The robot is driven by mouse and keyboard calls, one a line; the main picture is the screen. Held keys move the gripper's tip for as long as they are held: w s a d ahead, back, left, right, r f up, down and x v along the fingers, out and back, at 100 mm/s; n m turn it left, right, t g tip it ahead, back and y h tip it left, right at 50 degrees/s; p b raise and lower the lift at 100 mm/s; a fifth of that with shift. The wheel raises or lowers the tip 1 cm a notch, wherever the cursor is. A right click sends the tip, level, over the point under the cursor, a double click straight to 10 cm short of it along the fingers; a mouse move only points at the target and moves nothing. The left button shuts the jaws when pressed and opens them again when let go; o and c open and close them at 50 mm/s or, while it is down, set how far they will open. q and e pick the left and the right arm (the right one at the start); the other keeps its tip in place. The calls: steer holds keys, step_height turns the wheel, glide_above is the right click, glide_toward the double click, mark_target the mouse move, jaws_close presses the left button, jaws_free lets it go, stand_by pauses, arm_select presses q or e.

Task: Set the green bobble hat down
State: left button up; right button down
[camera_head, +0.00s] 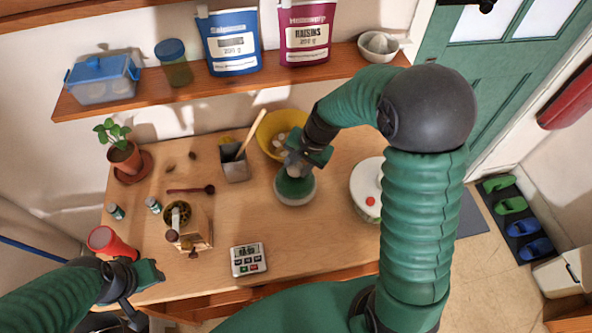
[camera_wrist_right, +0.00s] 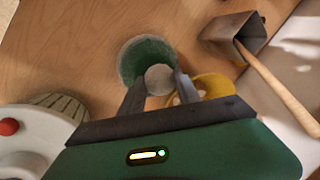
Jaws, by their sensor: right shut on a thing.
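The green bobble hat (camera_head: 295,187), with a pale rim and a pale bobble, is upright over the middle of the wooden table. My right gripper (camera_head: 297,163) is above it, shut on its bobble. In the right wrist view the hat (camera_wrist_right: 143,52) shows from above, with its bobble (camera_wrist_right: 159,78) between the fingertips of my right gripper (camera_wrist_right: 160,88). I cannot tell whether the rim touches the table. My left gripper (camera_head: 150,274) is at the table's front left, near a red cup; its jaws are unclear.
A wooden grinder (camera_head: 192,238) and a white timer (camera_head: 247,259) are nearer the front. Bare table lies between hat and timer.

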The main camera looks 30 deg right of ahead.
mark_target(295, 177)
steer(key=f, duration=0.2)
steer(key=shift+s+d+f, duration=0.2)
steer(key=shift+s+f, duration=0.1)
steer(key=shift+f, duration=0.05)
steer(key=shift+s+a+r, duration=0.1)
steer(key=shift+s+a, duration=0.05)
steer(key=shift+s, duration=0.05)
steer(key=shift+w+a+f, duration=0.1)
steer(key=shift+a+f, duration=0.1)
steer(key=shift+f, duration=0.05)
steer(key=c, duration=0.9)
jaws_free()
steer(key=shift+w, duration=0.1)
steer(key=shift+o, duration=0.2)
steer(key=shift+d, duration=0.1)
steer(key=shift+r, duration=0.1)
